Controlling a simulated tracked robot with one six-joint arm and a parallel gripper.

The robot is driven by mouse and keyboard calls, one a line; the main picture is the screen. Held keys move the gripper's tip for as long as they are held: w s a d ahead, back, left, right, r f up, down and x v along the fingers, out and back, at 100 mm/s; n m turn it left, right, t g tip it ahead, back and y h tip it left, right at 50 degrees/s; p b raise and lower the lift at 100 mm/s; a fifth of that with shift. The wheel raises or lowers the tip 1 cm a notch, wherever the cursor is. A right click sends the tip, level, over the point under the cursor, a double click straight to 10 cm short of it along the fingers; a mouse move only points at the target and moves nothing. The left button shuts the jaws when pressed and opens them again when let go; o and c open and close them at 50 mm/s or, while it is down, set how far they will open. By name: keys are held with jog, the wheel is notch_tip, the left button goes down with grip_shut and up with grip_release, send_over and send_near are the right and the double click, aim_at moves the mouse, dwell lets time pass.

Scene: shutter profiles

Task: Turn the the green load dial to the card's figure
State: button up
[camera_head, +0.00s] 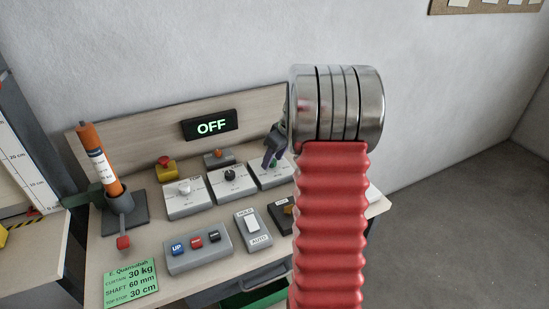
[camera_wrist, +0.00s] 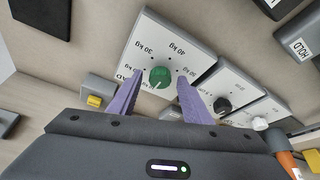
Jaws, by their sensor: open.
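The green load dial (camera_wrist: 159,77) sits on a white-faced box (camera_wrist: 150,40) in the wrist view. Figures including 30 kg and 40 kg show around it, upside down. A pale mark shows on the dial's lower side in that view; I cannot tell its exact reading. My gripper (camera_wrist: 160,80) is open, its purple fingers on either side of the dial; contact is unclear. In the head view my gripper (camera_head: 271,152) is at the rightmost dial box, mostly covering the dial. The green card (camera_head: 131,284) reads curtain 30 kg, shaft 60 mm, top stop 30 cm.
A black dial (camera_head: 231,174) and a white dial (camera_head: 184,187) stand on neighbouring boxes to the left. A yellow box with a red button (camera_head: 166,162), a button box (camera_head: 199,249) and a HOLD/AUTO switch (camera_head: 252,228) are close. The display (camera_head: 210,125) reads OFF.

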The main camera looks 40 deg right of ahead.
jog(key=shift+c, duration=0.6)
jog(key=c, duration=0.9)
jog(key=shift+d, duration=0.3)
jog(key=shift+c, duration=0.2)
jog(key=shift+a, duration=0.2)
